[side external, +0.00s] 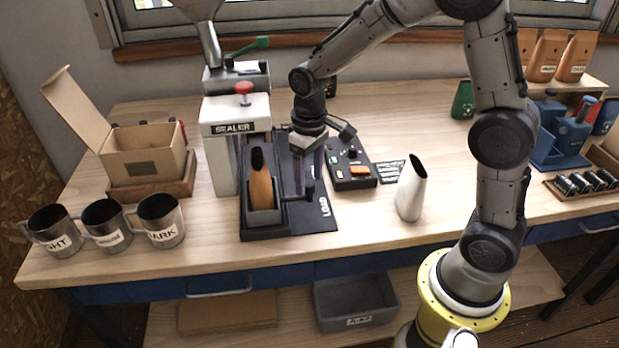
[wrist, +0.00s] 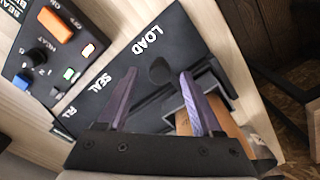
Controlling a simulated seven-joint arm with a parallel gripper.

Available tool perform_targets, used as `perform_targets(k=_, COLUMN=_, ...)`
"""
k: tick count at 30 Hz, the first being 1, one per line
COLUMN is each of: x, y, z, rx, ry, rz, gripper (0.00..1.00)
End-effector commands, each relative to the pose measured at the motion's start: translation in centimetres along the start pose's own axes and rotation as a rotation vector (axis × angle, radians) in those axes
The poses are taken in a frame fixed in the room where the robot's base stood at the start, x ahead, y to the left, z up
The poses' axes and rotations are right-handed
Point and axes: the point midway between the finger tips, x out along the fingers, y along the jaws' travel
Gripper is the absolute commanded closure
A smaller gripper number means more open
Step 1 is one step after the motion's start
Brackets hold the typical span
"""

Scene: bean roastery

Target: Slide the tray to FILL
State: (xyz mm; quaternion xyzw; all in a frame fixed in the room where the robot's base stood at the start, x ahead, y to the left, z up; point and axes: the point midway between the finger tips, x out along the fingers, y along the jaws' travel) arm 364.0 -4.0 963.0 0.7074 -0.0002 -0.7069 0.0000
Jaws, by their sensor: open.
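The dark tray (side external: 264,217) holds an upright, open-topped brown bag (side external: 261,187). It sits at the front end of the black track base (side external: 300,224), beside the LOAD label. In the wrist view, the tray (wrist: 184,106) and part of the bag (wrist: 232,130) show behind my right finger. A dark round-topped handle (wrist: 159,70) stands out from the tray's side. My gripper (side external: 309,190) is low over the base, right of the bag. In the wrist view my gripper (wrist: 160,73) is open, its purple fingers on either side of the handle; contact cannot be told. FILL is partly hidden.
The sealer (side external: 235,150) stands behind and left of the tray. Metal cups (side external: 161,220) and an open carton (side external: 143,155) are left. Bare tabletop lies right of the pouch.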

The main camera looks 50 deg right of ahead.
Motion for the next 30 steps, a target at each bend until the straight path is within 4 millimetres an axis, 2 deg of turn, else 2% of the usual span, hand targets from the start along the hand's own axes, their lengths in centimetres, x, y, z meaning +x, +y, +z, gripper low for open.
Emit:
perform_targets(k=4, x=0.72, y=0.00, z=0.00, rx=0.000, ry=0.000, rz=0.000, gripper=0.33)
perform_targets(k=12, x=0.81, y=0.00, z=0.01, rx=0.000, ry=0.000, rz=0.000, gripper=0.33)
perform_targets(k=23, x=0.78, y=0.00, z=0.01, rx=0.000, ry=0.000, rz=0.000, gripper=0.98)
perform_targets(k=30, x=0.76, y=0.00, z=0.01, rx=0.000, ry=0.000, rz=0.000, gripper=1.00)
